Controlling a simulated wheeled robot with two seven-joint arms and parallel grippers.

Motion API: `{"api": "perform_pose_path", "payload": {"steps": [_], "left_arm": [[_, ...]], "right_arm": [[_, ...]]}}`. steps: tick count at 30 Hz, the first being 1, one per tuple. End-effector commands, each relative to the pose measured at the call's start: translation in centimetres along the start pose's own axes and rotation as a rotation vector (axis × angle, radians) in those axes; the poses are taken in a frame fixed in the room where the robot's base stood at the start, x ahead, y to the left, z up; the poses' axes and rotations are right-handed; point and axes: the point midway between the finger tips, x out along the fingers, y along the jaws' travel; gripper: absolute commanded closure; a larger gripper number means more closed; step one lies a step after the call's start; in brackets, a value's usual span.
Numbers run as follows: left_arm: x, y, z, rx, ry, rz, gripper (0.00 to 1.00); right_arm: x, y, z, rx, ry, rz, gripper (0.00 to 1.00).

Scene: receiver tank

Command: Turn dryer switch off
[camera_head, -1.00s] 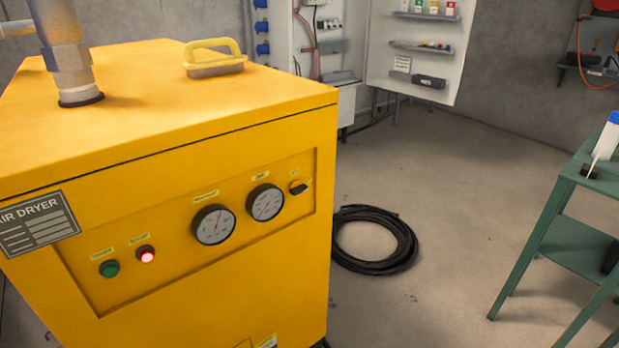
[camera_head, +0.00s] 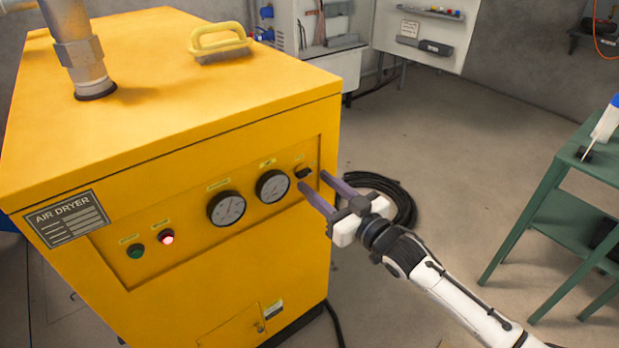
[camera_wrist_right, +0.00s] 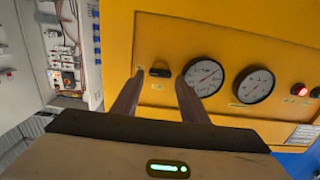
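The yellow air dryer (camera_head: 180,130) fills the left of the head view. Its switch, a small black knob (camera_head: 303,172), sits at the right end of the front panel, beside two round gauges. It also shows in the right wrist view as a dark knob (camera_wrist_right: 160,72). My right gripper (camera_head: 312,178) is open and empty at the panel's right end, its two fingers pointing at the panel around the knob's place. In the wrist view the knob appears between and just beyond the fingertips (camera_wrist_right: 160,75); contact cannot be told. My left gripper is not in view.
A red lamp (camera_head: 167,237) is lit next to a green button (camera_head: 136,251) on the panel. A yellow-handled brush (camera_head: 220,42) lies on the dryer top. A coiled black hose (camera_head: 400,198) lies on the floor behind my right arm. A green table (camera_head: 560,190) stands at the right.

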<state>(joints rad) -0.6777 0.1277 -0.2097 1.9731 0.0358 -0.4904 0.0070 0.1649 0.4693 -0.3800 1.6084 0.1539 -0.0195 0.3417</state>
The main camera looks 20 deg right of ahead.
Motion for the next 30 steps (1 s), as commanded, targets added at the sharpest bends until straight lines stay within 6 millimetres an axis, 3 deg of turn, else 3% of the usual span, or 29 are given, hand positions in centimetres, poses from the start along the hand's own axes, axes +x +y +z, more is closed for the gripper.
{"api": "perform_pose_path", "payload": {"steps": [6,17,18,23,30], "left_arm": [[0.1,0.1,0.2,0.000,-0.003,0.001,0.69],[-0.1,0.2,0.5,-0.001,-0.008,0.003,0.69],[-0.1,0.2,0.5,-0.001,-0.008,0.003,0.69],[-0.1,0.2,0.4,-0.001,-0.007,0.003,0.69],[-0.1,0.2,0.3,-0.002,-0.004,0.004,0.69]], "right_arm": [[2.9,0.0,0.0,0.000,0.000,0.001,0.60],[3.6,-0.1,0.0,0.000,-0.002,0.000,0.60],[3.6,-0.1,0.0,0.000,-0.002,0.000,0.62],[3.6,-0.1,0.0,0.000,-0.002,0.000,0.89],[3.6,0.0,0.0,-0.016,-0.002,0.000,0.90]]}}
